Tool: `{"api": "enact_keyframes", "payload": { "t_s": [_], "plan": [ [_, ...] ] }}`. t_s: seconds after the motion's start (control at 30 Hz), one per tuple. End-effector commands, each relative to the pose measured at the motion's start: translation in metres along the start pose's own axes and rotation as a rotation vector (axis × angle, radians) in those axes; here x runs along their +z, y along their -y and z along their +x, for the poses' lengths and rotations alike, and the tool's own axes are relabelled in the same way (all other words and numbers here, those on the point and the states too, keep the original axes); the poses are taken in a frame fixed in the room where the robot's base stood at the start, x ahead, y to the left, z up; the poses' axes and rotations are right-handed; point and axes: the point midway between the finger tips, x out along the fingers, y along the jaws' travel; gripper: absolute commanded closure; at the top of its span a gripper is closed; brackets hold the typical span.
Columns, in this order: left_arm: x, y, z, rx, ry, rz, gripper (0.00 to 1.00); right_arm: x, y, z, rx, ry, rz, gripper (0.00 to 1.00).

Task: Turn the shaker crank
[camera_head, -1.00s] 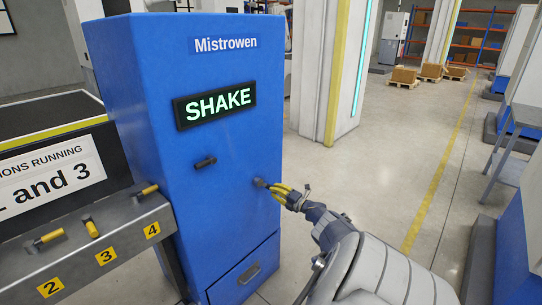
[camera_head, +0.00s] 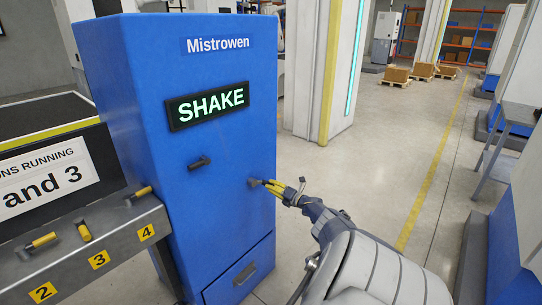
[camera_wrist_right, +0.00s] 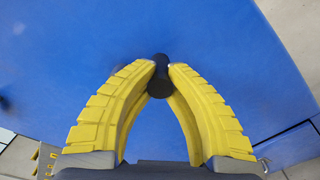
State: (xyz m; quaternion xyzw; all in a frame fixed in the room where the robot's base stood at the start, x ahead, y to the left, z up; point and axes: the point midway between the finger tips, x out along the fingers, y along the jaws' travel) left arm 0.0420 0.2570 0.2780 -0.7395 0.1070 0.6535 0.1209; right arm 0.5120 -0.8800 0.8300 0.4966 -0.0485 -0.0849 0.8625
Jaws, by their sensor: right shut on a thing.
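The tall blue shaker cabinet (camera_head: 130,100) stands at centre left in the head view, with a lit SHAKE sign (camera_head: 207,106). My right gripper (camera_head: 264,183) is at the right side of its front face, yellow fingers pointing at it. In the right wrist view my right gripper (camera_wrist_right: 166,70) has its fingertips closed on a short black cylindrical handle (camera_wrist_right: 158,87) on the blue face. I take this handle for the crank grip; how it joins the cabinet is hidden. Another dark handle (camera_head: 200,162) sticks out further left on the face. My left gripper is not in view.
A drawer with a dark pull (camera_head: 245,273) is low on the cabinet. A grey bench (camera_head: 130,226) with yellow handles and labels 2, 3 and 4 stands at its left. A grey pillar (camera_head: 310,70) stands behind. Floor (camera_head: 400,150) to the right is clear.

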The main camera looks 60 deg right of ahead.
Motion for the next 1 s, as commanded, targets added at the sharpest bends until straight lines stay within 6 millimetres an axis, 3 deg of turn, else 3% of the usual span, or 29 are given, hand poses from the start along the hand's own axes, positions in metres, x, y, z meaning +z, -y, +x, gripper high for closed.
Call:
{"api": "enact_keyframes", "payload": {
  "t_s": [0.1,0.13,0.4,1.0],
  "plan": [
    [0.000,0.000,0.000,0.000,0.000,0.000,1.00,0.003,0.000,-0.001,-0.002,0.004,0.000,1.00],
    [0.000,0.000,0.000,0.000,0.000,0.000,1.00,0.003,0.000,-0.001,-0.002,0.004,0.000,0.86],
    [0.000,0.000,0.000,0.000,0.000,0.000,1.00,0.001,0.000,0.000,-0.001,0.002,0.001,0.54],
    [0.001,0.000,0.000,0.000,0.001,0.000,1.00,0.000,0.002,-0.012,0.000,-0.001,-0.001,0.53]
  ]
}}
